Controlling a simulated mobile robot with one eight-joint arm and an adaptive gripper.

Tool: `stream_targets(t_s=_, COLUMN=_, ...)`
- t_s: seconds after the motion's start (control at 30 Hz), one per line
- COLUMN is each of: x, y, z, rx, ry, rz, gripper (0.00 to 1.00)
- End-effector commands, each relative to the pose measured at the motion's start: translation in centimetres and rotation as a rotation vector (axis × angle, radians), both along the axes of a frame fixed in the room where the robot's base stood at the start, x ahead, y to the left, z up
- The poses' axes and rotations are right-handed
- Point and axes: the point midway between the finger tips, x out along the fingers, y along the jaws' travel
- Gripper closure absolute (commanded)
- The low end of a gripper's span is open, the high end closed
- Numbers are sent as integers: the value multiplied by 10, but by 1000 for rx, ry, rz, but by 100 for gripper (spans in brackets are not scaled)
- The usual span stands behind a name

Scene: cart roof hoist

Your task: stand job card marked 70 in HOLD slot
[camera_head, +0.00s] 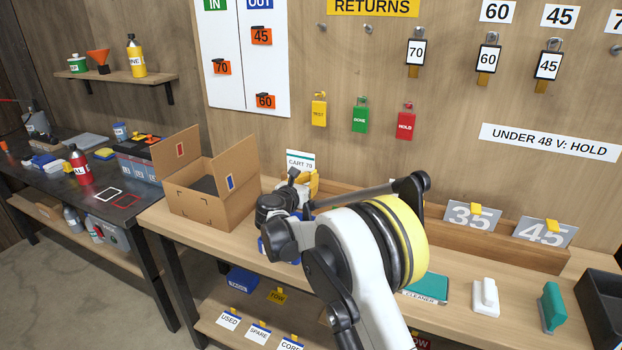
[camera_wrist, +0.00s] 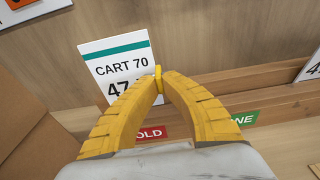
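The job card marked CART 70 (camera_head: 300,159) is white with a green stripe. It stands up at the back of the bench; in the wrist view its face (camera_wrist: 118,62) reads CART 70 and a partly hidden "47". My gripper (camera_wrist: 160,82) has its yellow fingertips closed together on the small yellow tab at the card's right edge. In the head view my gripper (camera_head: 312,184) is largely behind my arm. The red HOLD label (camera_wrist: 150,132) shows between the fingers, below the card, partly covered. The card's lower edge is hidden, so I cannot tell whether it touches the rack.
The wooden rack (camera_wrist: 240,100) runs along the wall; a green DONE label (camera_wrist: 245,119) lies right of HOLD. An open cardboard box (camera_head: 215,200) stands close on the left. Cards 35 (camera_head: 472,216) and 45 (camera_head: 545,232) stand to the right. A sign (camera_head: 549,142) reads UNDER 48 V: HOLD.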

Motion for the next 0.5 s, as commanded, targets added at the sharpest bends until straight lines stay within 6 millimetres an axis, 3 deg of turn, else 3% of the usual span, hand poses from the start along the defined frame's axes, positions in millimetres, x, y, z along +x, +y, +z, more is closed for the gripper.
stream_targets(t_s=0.5, x=0, y=0, z=-16, rx=0, ry=0, rz=0, gripper=100)
